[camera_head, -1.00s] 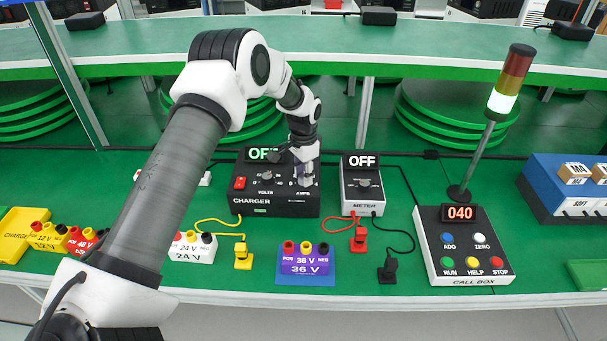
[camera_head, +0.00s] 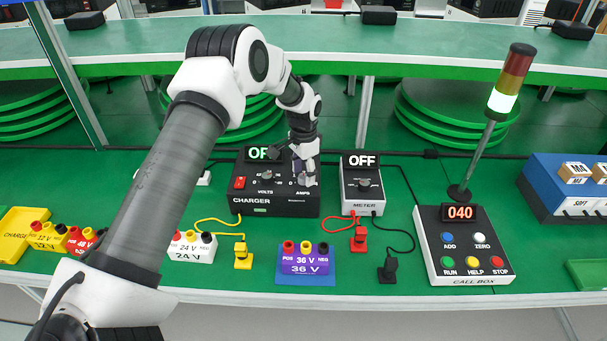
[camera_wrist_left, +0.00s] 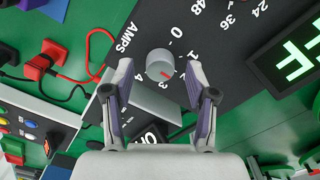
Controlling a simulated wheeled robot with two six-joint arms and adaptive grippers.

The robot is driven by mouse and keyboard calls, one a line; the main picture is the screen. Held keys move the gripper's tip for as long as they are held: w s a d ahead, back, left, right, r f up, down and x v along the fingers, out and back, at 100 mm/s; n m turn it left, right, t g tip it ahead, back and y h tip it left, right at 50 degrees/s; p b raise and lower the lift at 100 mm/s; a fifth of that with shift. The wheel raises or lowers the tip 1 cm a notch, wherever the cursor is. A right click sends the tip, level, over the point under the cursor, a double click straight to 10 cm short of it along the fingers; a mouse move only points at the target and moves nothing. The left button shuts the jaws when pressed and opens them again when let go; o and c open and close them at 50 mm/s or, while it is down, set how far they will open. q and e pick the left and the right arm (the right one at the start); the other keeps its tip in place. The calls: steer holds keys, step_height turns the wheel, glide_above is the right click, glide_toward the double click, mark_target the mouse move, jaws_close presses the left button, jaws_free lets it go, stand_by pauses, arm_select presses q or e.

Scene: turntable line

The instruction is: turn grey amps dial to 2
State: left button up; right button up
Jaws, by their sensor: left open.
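The grey amps dial (camera_wrist_left: 160,65) sits on the black charger panel (camera_head: 250,202), with white numbers around it. The 2 is not readable there, by the right finger. My left gripper (camera_wrist_left: 160,77) is open, with one finger on each side of the dial and visible gaps to it. In the head view the left gripper (camera_head: 304,168) is over the charger's right side and partly covers its display, which reads OFF. My right gripper is not in view.
The volts dial (camera_head: 266,175) and a red switch (camera_head: 240,183) are left on the charger. The meter (camera_head: 362,185), reading OFF, stands close to its right. A purple 36 V block (camera_head: 305,265) and yellow plug (camera_head: 243,256) are in front.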

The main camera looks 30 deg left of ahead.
mark_target(304, 176)
arm_select(q)
step_height(304, 176, up, 11)
stand_by(0.6)
